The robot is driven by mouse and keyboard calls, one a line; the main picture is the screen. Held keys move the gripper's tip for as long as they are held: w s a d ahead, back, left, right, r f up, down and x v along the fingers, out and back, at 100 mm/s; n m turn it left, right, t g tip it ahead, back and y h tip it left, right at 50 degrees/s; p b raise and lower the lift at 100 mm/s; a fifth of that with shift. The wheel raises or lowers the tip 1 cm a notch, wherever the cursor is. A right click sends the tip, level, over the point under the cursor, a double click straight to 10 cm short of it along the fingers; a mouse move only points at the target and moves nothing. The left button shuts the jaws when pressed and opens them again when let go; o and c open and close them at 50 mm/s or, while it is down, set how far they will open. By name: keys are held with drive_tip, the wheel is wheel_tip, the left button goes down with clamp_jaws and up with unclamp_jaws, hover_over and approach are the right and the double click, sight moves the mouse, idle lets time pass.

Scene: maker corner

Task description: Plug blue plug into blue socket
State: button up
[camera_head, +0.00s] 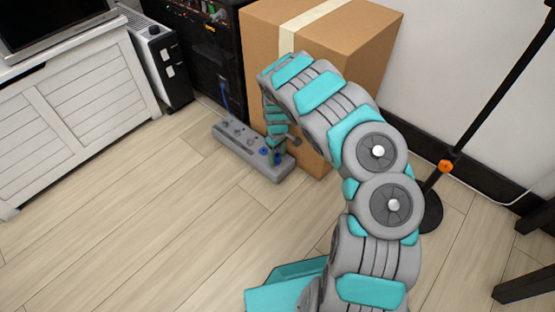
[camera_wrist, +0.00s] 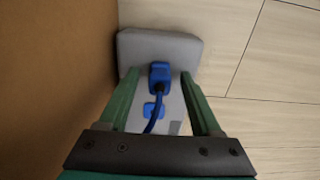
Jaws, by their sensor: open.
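The blue plug (camera_wrist: 159,74) shows in the wrist view over the end of the grey power strip (camera_wrist: 183,47), with a blue cable running back from it toward my gripper. I cannot tell whether it is seated in the strip. A blue patch (camera_wrist: 151,110), perhaps the blue socket, lies behind it, partly crossed by the cable. My gripper (camera_wrist: 160,76) is open, its green fingers on either side of the plug with gaps. In the head view the strip (camera_head: 236,145) lies on the floor, with small blue parts near its near end; my arm partly hides that end.
A cardboard box (camera_head: 345,45) stands close beside the strip; its brown side fills the left of the wrist view. Behind are a black cabinet (camera_head: 206,62) and a white heater (camera_head: 157,62). A stand pole (camera_head: 482,112) is at right. The wooden floor (camera_head: 150,225) in front is clear.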

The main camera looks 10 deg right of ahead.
drive_tip(key=shift+c, duration=0.2)
clamp_jaws()
idle(0.5)
